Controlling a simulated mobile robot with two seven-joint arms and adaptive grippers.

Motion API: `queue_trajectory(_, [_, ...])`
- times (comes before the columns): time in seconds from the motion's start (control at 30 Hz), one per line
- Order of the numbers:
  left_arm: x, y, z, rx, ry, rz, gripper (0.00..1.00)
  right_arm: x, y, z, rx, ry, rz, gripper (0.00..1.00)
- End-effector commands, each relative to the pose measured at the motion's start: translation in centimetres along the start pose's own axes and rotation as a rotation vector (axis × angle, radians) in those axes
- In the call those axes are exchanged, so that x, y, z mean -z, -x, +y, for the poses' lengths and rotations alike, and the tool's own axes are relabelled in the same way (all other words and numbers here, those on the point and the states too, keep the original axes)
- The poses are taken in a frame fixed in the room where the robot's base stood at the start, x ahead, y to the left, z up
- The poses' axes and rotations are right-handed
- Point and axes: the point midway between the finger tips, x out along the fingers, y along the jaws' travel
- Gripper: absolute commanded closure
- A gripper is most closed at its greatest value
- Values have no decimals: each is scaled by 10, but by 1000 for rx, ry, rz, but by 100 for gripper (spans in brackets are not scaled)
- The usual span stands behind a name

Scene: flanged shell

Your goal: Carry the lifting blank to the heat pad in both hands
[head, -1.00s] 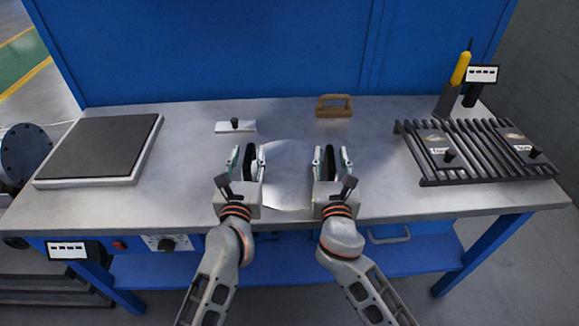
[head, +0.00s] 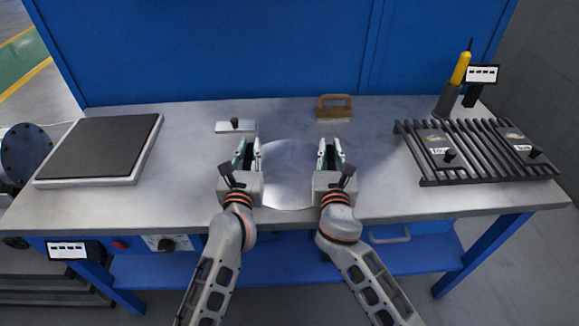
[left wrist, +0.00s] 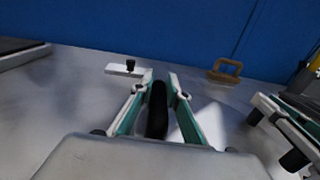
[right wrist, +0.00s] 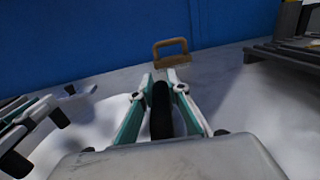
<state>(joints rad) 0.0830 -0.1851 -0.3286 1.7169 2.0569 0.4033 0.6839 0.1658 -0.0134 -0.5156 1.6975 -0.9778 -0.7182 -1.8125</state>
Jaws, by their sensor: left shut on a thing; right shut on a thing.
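The blank (head: 288,178) is a thin, pale, round sheet lying level at the front middle of the bench, between my two grippers. Its pale surface also shows in the left wrist view (left wrist: 212,122) and the right wrist view (right wrist: 92,122). My left gripper (head: 247,150) is shut on its left edge and my right gripper (head: 328,150) on its right edge. The fingers hide the gripped edges. I cannot tell any gap between the sheet and the bench. The heat pad (head: 97,148) is a dark square slab on a pale base at the bench's left end.
A small white plate with a black knob (head: 236,126) lies behind my left gripper. A wooden-handled tool (head: 334,106) lies at the back. A dark slatted rack (head: 430,172) with knobbed plates fills the right. Bare bench (head: 185,170) lies between the pad and my left gripper.

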Motion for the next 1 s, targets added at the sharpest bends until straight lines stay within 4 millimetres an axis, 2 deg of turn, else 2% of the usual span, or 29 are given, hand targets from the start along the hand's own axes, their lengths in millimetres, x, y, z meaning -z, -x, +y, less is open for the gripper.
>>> queue_trajectory(0.47, [-18,-1,-1,2,-1,-18,100,-17,-1,0,-1,-2,-16,100])
queue_trajectory(1.0, [-70,-3,-1,2,-2,-45,100,-69,-3,1,-1,-3,-43,100])
